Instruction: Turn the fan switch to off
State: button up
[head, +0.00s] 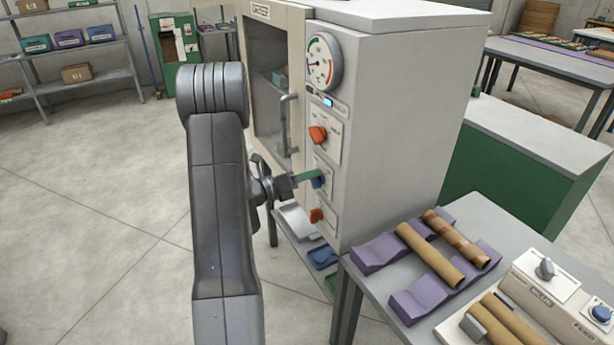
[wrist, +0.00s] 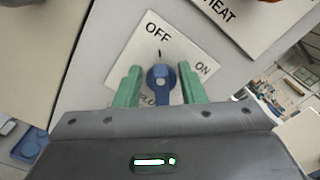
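The fan switch is a blue knob (wrist: 161,78) on a pale plate (wrist: 128,60) marked OFF at upper left and ON at right; a third word below is partly hidden. The knob's raised grip runs upright in the wrist view, in line with a short dark tick above it. In the head view the blue knob (head: 319,180) is the middle of three on the cabinet's front. My gripper (wrist: 160,72) has its green fingers on either side of the knob, with a narrow gap at each side. It also shows in the head view (head: 312,176), reaching the knob from the left.
The pale cabinet (head: 390,110) has a round gauge (head: 323,62), an orange-red knob (head: 318,135) above the switch and another (head: 316,215) below. A door handle (head: 286,120) sticks out at left. A table with purple cradles (head: 375,253) and brown tubes stands at right. Floor at left is clear.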

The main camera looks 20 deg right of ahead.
jog(key=s+a+b, duration=0.1)
jog(key=a+b, duration=0.1)
jog(key=a, duration=1.1)
jog(key=shift+a, duration=0.4)
jog(key=shift+d, duration=0.1)
jog(key=w+d+p, duration=0.1)
jog(key=d+p, duration=0.1)
jog(key=d, duration=1.1)
jog(key=shift+d, duration=0.35)
